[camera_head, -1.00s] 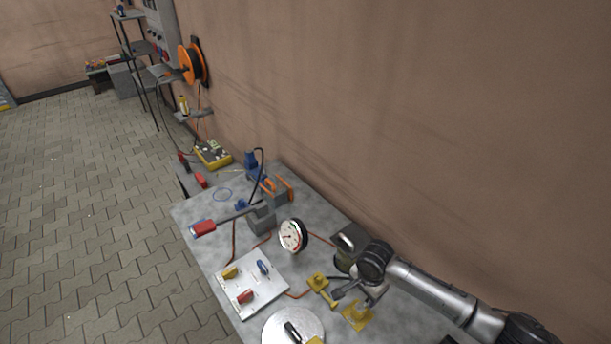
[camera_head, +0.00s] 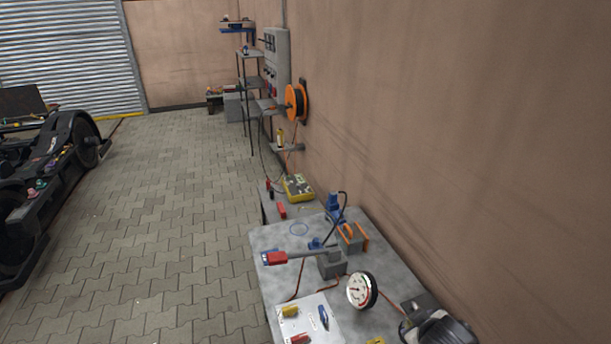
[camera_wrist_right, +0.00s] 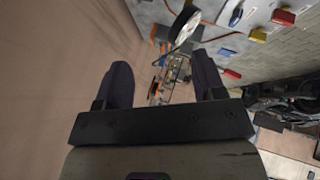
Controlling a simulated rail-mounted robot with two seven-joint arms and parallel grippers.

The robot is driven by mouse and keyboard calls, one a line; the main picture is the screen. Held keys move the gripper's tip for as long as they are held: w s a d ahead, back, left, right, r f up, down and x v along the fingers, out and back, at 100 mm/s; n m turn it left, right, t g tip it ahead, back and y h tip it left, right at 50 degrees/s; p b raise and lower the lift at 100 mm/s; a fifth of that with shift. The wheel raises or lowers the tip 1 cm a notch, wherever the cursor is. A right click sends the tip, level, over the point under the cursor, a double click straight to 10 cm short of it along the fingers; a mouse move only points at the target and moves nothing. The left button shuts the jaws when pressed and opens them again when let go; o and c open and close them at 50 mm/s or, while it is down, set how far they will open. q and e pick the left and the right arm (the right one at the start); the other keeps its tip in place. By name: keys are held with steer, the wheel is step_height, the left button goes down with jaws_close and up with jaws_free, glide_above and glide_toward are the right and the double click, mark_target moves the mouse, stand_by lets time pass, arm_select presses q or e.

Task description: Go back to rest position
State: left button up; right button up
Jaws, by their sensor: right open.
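My right gripper shows in the right wrist view (camera_wrist_right: 163,85) with its two dark fingers wide apart and nothing held between them. Past the fingers are the wall, the tabletop and the dial gauge. In the head view a dark rounded part of my arm (camera_head: 440,330) shows at the bottom right, beside the workbench (camera_head: 275,240); the gripper itself is out of that view. My left gripper is in neither view.
The bench carries a dial gauge (camera_head: 361,291), a red-handled lever (camera_head: 277,258), a switch panel (camera_head: 318,325) and a blue-and-orange tool (camera_head: 350,237). The wall runs along the right. A dark bogie (camera_head: 50,175) stands at the left. The paved floor between is clear.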

steer(key=s+a+r+t+y, duration=0.15)
steer(key=s+a, duration=0.25)
steer(key=s, duration=0.6)
steer(key=s+f+m+g, duration=0.2)
steer(key=s+f+g, duration=0.1)
steer(key=s+f, duration=0.65)
steer(key=s+f+m+g, duration=0.2)
steer(key=s+f, duration=0.4)
steer(key=s, duration=0.7)
step_height(320, 180, up, 25)
steer(key=p, duration=2.5)
steer(key=shift+s+a, duration=0.15)
steer(key=shift+a, duration=0.2)
steer(key=shift+g, duration=0.25)
